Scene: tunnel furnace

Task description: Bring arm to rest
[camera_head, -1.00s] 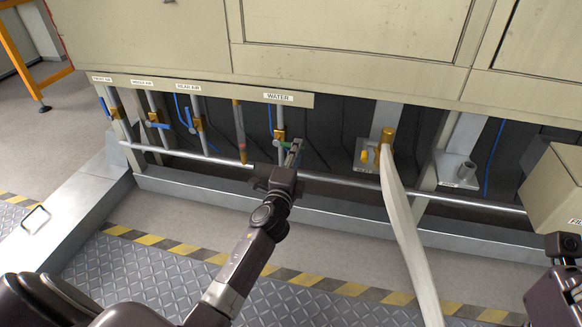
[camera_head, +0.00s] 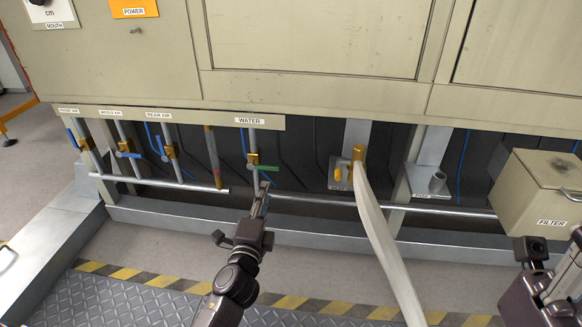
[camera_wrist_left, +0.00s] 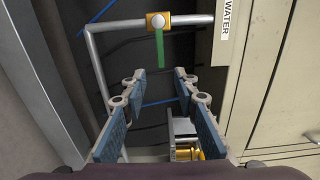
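My left gripper (camera_head: 261,190) is just below the water valve, with its arm coming up from the bottom. In the left wrist view the left gripper (camera_wrist_left: 158,82) is open, with nothing between its two blue-padded fingers. The brass water valve (camera_head: 253,158) has a green handle (camera_head: 264,168) pointing right in the head view. The green handle (camera_wrist_left: 160,48) also shows in the wrist view, beyond the fingertips and apart from them. My right arm (camera_head: 540,290) shows at the lower right edge; the state of its fingers cannot be made out.
Blue-handled air valves (camera_head: 168,153) stand left of the water pipe. A horizontal rail (camera_head: 330,204) runs below the valves. A pale hose (camera_head: 380,235) hangs from a brass fitting to the right. A filter box (camera_head: 540,190) juts out near my right arm. Striped floor lies below.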

